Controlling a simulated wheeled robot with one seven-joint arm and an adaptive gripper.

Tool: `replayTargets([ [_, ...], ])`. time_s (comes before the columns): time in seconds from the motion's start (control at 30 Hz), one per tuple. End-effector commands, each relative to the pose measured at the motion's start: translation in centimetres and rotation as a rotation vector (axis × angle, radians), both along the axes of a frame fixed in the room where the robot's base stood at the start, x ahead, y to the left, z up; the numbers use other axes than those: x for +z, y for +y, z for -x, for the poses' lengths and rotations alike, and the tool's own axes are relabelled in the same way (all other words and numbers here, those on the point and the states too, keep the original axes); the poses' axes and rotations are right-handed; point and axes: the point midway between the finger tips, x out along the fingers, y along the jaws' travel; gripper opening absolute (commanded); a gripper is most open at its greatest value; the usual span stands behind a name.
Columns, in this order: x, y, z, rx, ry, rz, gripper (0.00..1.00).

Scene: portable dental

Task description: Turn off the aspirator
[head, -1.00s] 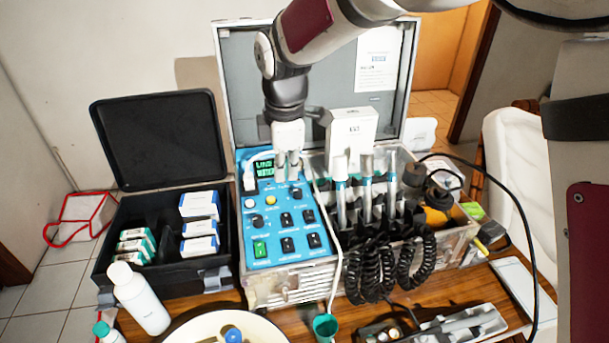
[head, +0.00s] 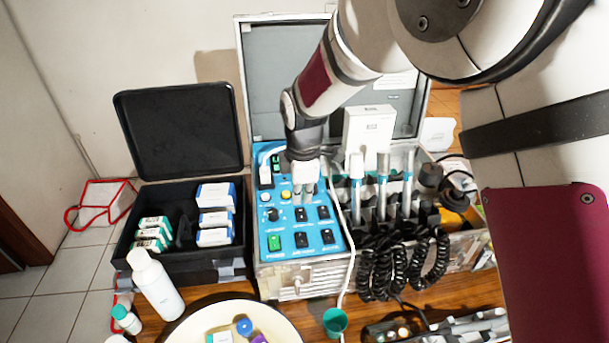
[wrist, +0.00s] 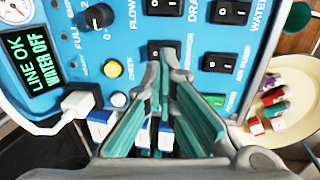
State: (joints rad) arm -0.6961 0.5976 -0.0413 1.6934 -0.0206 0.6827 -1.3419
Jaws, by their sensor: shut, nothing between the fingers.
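The blue control panel (head: 300,243) is on the front of the open dental case. The aspirator switch (wrist: 162,48) is a black rocker; its label is partly hidden by my fingers, with only the end readable. It also shows in the head view (head: 301,214), just under my gripper. My gripper (wrist: 161,66) is shut and empty. Its fingertips are at the lower edge of this switch; I cannot tell whether they touch it. The panel display (wrist: 28,61) reads "LINE OK" and "WATER OFF". The rocker's position is unclear.
The air pump switch (wrist: 219,63) and green power switch (head: 274,243) are close by. A white plug (wrist: 82,104) sits beside the display. Handpieces (head: 383,180) with coiled black cords (head: 380,265) stand at the right. A black box (head: 180,265) of cartons is at the left.

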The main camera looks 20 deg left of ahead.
Motion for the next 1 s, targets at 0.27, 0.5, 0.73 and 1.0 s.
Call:
replayTargets([
  [0.27,-3.5,0.2,-0.5,0.0,0.0,0.001,0.0],
  [0.5,-4.1,0.3,-0.7,0.0,0.0,0.001,0.0],
  [0.73,-4.1,0.3,-0.7,0.0,0.0,0.001,0.0],
  [1.0,-5.3,0.5,-1.5,-0.001,-0.001,-0.003,0.0],
])
